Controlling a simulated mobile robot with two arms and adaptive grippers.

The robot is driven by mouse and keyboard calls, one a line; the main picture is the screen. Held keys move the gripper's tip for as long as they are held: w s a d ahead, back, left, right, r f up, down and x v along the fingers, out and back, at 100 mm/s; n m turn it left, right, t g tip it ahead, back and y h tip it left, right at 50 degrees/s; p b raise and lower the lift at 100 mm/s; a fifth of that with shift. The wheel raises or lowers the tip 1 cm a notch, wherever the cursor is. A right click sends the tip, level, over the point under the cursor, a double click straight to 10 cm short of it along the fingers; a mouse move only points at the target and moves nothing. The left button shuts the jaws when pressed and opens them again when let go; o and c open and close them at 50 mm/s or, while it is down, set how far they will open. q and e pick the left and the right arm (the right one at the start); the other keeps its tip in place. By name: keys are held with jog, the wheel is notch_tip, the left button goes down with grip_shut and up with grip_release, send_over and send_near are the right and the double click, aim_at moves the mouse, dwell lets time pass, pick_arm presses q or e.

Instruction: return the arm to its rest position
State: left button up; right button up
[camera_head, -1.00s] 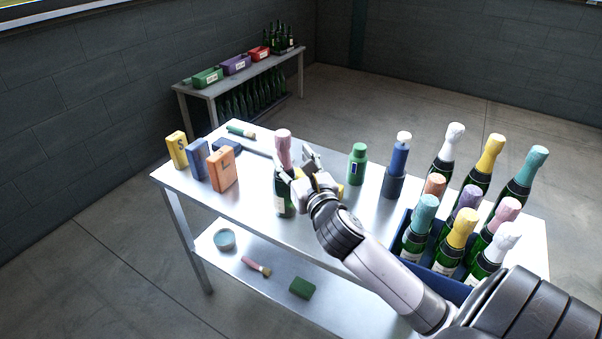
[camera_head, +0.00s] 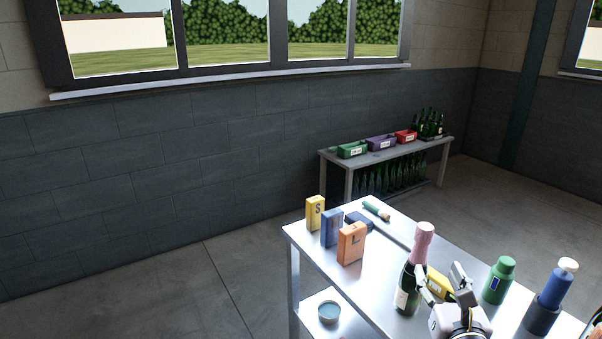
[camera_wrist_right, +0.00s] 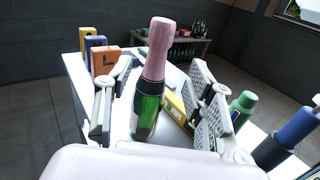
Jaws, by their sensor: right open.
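A dark green bottle with a pink foil capsule (camera_head: 424,243) stands upright on the metal table (camera_head: 376,295). My right gripper (camera_head: 440,280) is open just to the right of it and overlaps the bottle's lower right side in the head view. In the right wrist view, the bottle (camera_wrist_right: 148,105) shows upright between the two spread fingers of the right gripper (camera_wrist_right: 158,100); neither finger visibly grips it. I cannot tell how far the bottle stands from the palm. My left gripper is not in view.
Yellow, blue and orange boxes (camera_head: 351,244) stand at the table's left end. A yellow block (camera_head: 437,281) lies behind the gripper. A green bottle (camera_head: 497,282) and a blue one in a dark holder (camera_head: 556,288) stand to the right. A back shelf (camera_head: 385,155) holds bins and bottles.

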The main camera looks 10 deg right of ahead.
jog(key=s+a+f+m+g+y, duration=0.1)
jog(key=s+a+f+m+g, duration=0.3)
jog(key=f+m, duration=0.45)
jog(key=s+a+f+m+g, duration=0.1)
jog(key=s+f+m+g, duration=0.2)
jog(key=s+f+m, duration=0.45)
jog(key=s+a+f+m+g+y, duration=0.4)
jog(key=s+a+f+m+g, duration=0.4)
jog(key=s+m, duration=0.55)
notch_tip(320, 180, down, 26)
jog(key=a, duration=0.1)
jog(key=s+f, duration=0.6)
jog(key=f, duration=0.4)
jog(key=shift+s+d+m+g, duration=0.15)
jog(key=shift+d+m+g, duration=0.15)
jog(key=shift+d+m, duration=0.1)
jog(key=shift+g, duration=0.3)
jog(key=s+f, duration=0.2)
jog(key=s, duration=0.1)
jog(key=s+d+f, duration=0.1)
jog(key=s+f, duration=0.1)
jog(key=s, duration=0.1)
jog(key=s+d+f, duration=0.1)
jog(key=s+f, duration=0.1)
jog(key=s, duration=0.2)
jog(key=shift+f, duration=0.3)
jog(key=shift+c, duration=0.2)
